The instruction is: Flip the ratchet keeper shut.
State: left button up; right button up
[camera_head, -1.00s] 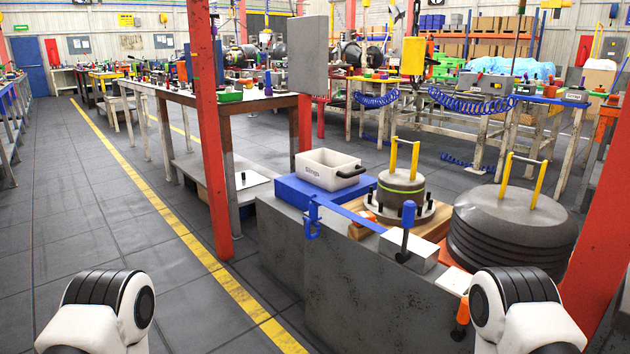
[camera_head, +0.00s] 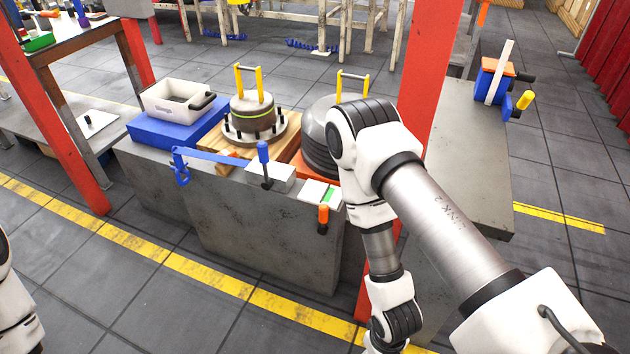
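A grey ratchet block (camera_head: 272,178) sits on the front edge of the grey bench, with a blue-handled lever (camera_head: 264,155) standing upright on it. A blue strap (camera_head: 212,157) runs left from the block to a blue hook (camera_head: 181,172). Right of the block lies a small white plate (camera_head: 314,192) with a green mark, and an orange handle (camera_head: 323,214) hangs at its front. I cannot tell for certain which part is the keeper. My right arm comes in at the right, its wrist low beside the bench; its gripper is out of view. Only a bit of my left arm shows at the left edge.
A hub (camera_head: 251,110) with a yellow handle stands on a wooden board behind the block. Dark stacked discs (camera_head: 317,133) stand to its right, partly behind my arm. A white bin (camera_head: 170,101) rests on a blue block (camera_head: 160,131). Red posts (camera_head: 424,70) flank the bench.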

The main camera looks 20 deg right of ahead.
aim_at(324, 207)
jog(key=i+j+z, duration=0.1)
jog(key=z, duration=0.35)
jog(key=i+j+z, duration=0.1)
jog(key=z, duration=0.4)
jog(key=j+z, duration=0.2)
jog(key=z, duration=0.25)
jog(key=i+j+z, duration=0.1)
jog(key=z, duration=0.4)
jog(key=j+z, duration=0.25)
jog(key=z, duration=0.2)
jog(key=j+z, duration=0.15)
jog(key=j, duration=0.3)
jog(key=k+j+z, duration=0.1)
jog(key=j, duration=0.3)
jog(key=j+z, duration=0.15)
jog(key=j, duration=0.3)
jog(key=k+j+z, duration=0.15)
jog(key=j, duration=0.25)
jog(key=k+j+z, duration=0.15)
jog(key=j, duration=0.3)
jog(key=j+z, duration=0.1)
jog(key=j, duration=0.3)
jog(key=k+j+z, duration=0.15)
jog(key=j, duration=0.2)
jog(key=k+j+z, duration=0.15)
jog(key=j, duration=0.25)
jog(key=i+j, duration=0.1)
jog(key=j, duration=0.2)
jog(key=i+j, duration=0.15)
jog(key=j, duration=0.2)
